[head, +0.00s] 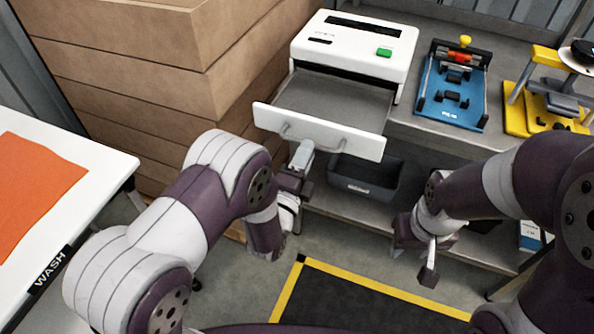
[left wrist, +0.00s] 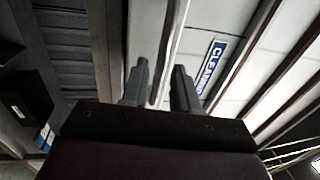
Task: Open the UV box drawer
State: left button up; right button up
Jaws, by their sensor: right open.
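The white UV box (head: 358,45) stands on the grey bench, with a green button on its top. Its drawer (head: 330,104) is pulled well out, showing a grey tray behind a white front (head: 350,139). The drawer's handle (head: 285,130) is on that front, its middle hidden by my left gripper (head: 304,150). In the left wrist view, the fingers (left wrist: 160,88) stand either side of a pale bar; the left gripper appears shut on the handle. My right gripper (head: 430,258) is open and empty, low at the right, away from the box.
Stacked cartons (head: 150,90) rise left of the box. A blue fixture (head: 452,90) and a yellow press (head: 545,100) stand on the bench at right. A dark bin (head: 365,180) sits on the shelf below the drawer. A white table (head: 60,190) is at left.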

pick_arm(q)
jog(key=v, duration=0.9)
jog(key=shift+s+b, duration=0.3)
jog(key=shift+a, duration=0.1)
